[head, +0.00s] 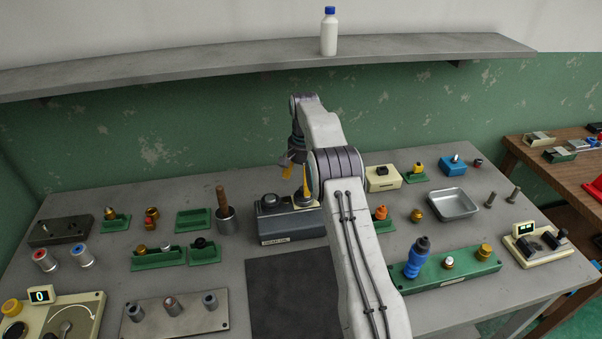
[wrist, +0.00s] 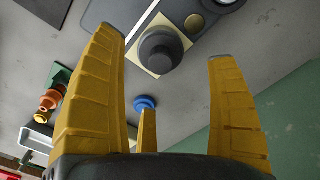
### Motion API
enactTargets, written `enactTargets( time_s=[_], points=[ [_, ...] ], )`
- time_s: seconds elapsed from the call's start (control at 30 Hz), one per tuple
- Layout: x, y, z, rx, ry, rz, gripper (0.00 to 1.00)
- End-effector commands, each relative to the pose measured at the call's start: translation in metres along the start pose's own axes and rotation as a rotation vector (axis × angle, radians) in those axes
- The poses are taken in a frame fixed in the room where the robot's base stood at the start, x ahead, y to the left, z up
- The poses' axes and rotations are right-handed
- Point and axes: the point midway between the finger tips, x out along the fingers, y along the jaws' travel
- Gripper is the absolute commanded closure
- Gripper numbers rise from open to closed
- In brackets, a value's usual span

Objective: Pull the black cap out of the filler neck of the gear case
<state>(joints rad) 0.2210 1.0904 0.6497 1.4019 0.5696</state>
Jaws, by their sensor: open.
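The gear case (head: 290,227) is a dark grey box with a label on its front, in the middle of the bench. On its right part stands a dark round cap (head: 303,198), partly behind my arm. In the wrist view the black cap (wrist: 161,50) rises from a cream square plate, with the gear case (wrist: 203,40) around it. My gripper (head: 296,176) is open, with yellow fingers pointing down just above the cap. In the wrist view the cap shows beyond the open fingers (wrist: 168,70), apart from them. The neck under the cap is hidden.
A mortar with a brown handle (head: 221,200) is to the left. A cream box with a black knob (head: 383,178) and an orange-topped part (head: 380,213) are to the right. A dark mat (head: 290,295) lies in front.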

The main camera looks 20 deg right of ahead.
Motion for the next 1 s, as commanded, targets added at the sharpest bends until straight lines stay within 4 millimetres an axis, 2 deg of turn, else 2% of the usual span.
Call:
enactTargets(
  time_s=[0.2,0.4,0.87,1.0],
  points=[
    [0.026,0.0,0.001,-0.001,-0.003,0.002,0.2],
    [0.041,0.0,0.001,-0.002,-0.001,0.001,0.2],
    [0.048,0.0,0.0,-0.002,0.0,0.0,0.18],
    [0.048,0.0,0.0,-0.002,0.0,0.0,0.31]
  ],
)
